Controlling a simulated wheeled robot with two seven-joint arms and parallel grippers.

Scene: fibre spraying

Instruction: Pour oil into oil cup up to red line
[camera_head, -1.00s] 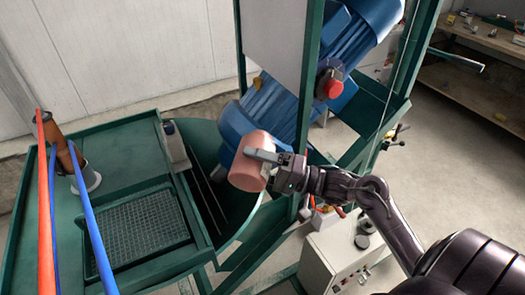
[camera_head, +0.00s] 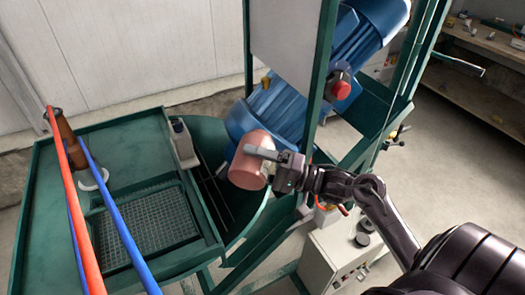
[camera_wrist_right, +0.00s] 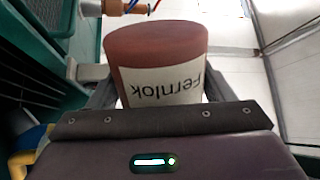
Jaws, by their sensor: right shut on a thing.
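A reddish-pink can (camera_head: 247,170) is held in my right gripper (camera_head: 268,158) in front of the blue motor. In the right wrist view the can (camera_wrist_right: 155,50) stands between the fingers, with a white label whose "Fernlok" lettering appears upside down. The right gripper (camera_wrist_right: 158,92) is shut on its sides. No oil or pouring stream shows. I cannot pick out the oil cup or its red line for sure. A small grey holder with a dark top (camera_head: 182,143) stands on the green bench, left of the can. My left gripper is not in view.
The green bench (camera_head: 130,140) with a mesh tray (camera_head: 150,222) fills the left. Red and blue hoses (camera_head: 88,240) cross it beside a brown cylinder (camera_head: 60,128). A blue motor (camera_head: 285,108) and green posts stand behind the can. A white control box (camera_head: 340,250) is below my arm.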

